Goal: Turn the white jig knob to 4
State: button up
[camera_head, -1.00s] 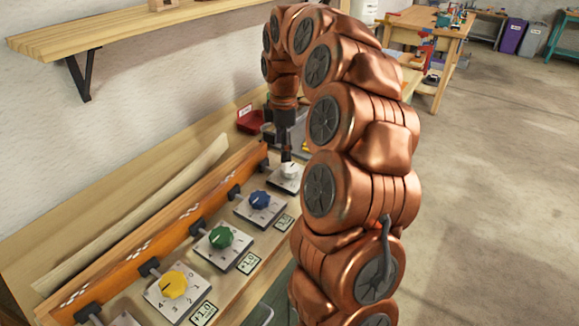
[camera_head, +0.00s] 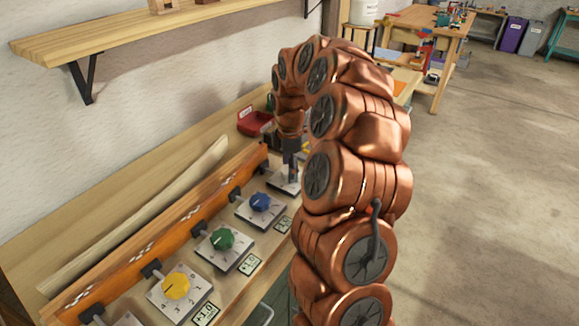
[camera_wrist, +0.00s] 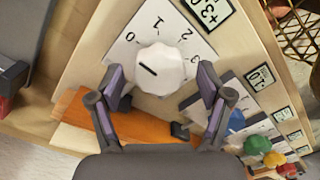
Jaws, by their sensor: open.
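The white jig knob (camera_wrist: 160,70) sits on a pale dial plate (camera_wrist: 128,50) marked with numbers, of which 0, 1 and 2 can be read. Its dark pointer line slants to the upper left, near the 0 side. My gripper (camera_wrist: 161,88) is open, with one finger at the left and one at the right of the knob. I cannot tell whether either finger touches it. In the head view my gripper (camera_head: 290,160) points down over the white knob's plate (camera_head: 281,184) and hides the knob.
The blue knob (camera_head: 260,202), green knob (camera_head: 222,238) and yellow knob (camera_head: 176,286) stand in a row nearer me. An orange rail (camera_head: 150,238) runs behind them, with a bent lath (camera_head: 140,215) beyond. A red bin (camera_head: 254,122) stands past my gripper.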

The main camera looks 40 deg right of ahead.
jog(key=shift+f, duration=0.1)
jog(key=c, duration=1.2)
jog(key=shift+o, duration=0.2)
